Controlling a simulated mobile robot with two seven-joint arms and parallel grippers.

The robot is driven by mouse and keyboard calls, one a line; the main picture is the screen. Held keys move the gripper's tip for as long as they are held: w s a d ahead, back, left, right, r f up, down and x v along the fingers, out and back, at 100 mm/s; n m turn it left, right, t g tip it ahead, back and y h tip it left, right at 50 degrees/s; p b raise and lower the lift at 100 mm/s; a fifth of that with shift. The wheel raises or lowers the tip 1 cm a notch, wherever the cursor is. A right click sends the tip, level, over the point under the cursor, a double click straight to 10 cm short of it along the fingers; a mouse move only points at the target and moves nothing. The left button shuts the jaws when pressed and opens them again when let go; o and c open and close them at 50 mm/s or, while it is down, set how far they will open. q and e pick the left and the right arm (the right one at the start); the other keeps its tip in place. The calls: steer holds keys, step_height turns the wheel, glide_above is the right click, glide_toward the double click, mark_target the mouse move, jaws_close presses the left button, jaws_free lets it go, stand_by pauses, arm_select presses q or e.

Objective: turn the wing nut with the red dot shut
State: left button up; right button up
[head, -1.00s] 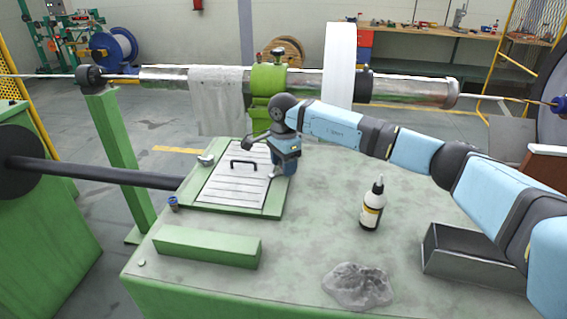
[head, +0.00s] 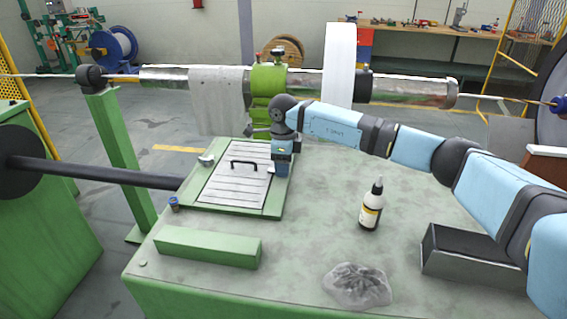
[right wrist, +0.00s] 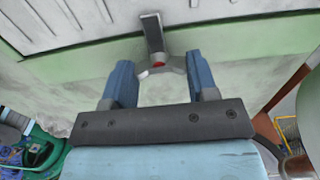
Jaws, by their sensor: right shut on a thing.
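The wing nut with the red dot (right wrist: 160,64) shows in the right wrist view, grey, with its wings spread left and right, at the near end of a dark bar (right wrist: 152,32). My right gripper (right wrist: 159,72) has its two blue fingers on either side of the nut, shut on its wings. In the head view, my right gripper (head: 283,169) is at the right edge of the slatted cover (head: 232,188), and the nut is hidden there. A second grey fitting (head: 206,160) sits at the cover's left edge. My left gripper is not in view.
A dropper bottle (head: 371,206), a crumpled clear bag (head: 358,286), a grey open box (head: 465,254) and a green block (head: 208,246) stand on the table (head: 310,235). The machine's tube (head: 410,88) runs behind. The table's middle is clear.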

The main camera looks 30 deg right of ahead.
stand_by(0.3)
steer(key=o, duration=0.9)
steer(key=shift+o, duration=0.2)
step_height(320, 180, up, 14)
